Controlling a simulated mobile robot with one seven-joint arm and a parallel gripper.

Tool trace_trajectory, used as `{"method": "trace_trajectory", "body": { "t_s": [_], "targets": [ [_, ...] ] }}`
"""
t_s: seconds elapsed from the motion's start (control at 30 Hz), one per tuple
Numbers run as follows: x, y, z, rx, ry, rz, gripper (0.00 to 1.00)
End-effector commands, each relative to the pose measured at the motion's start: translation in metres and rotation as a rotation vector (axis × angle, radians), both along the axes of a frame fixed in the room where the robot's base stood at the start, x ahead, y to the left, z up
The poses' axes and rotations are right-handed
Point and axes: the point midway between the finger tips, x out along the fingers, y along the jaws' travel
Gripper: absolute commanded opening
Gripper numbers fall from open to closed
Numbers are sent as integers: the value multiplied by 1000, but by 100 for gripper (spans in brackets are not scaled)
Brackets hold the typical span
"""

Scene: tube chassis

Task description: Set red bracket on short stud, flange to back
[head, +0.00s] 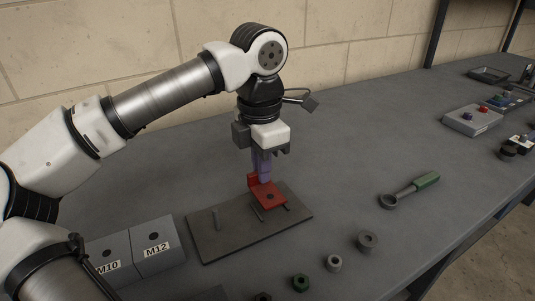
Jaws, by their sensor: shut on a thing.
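My gripper (262,170) points down and is shut on the red bracket (270,199). The bracket has a flat plate with a hole and an upright flange on its back-left side, beside the fingers. It is over the back right of a dark base plate (225,241). One stud (216,218) stands clear at the left of the plate. Thin dark pieces (258,213) show by the bracket's front edge. I cannot tell whether the bracket touches a stud or hangs above it, and the stud under it is hidden.
Grey blocks marked M10 (110,267) and M12 (158,249) stand left of the plate. A green-handled wrench (411,190) lies right. A grey box (472,121) stands farther right.

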Motion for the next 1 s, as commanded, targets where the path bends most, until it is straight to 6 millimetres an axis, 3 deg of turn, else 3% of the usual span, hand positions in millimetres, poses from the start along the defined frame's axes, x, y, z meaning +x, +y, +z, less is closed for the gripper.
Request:
{"method": "trace_trajectory", "body": {
  "t_s": [0.03, 0.47, 0.5, 0.7, 1.0],
  "targets": [
    [-2, -2, -28, -31, 29, -12, 0],
    [-3, -4, -19, -30, 30, -18, 0],
    [-3, -4, -18, -30, 30, -18, 12],
    [-2, -3, -18, -30, 28, -16, 36],
    [-2, -3, -17, -30, 25, -14, 36]
  ]
}}
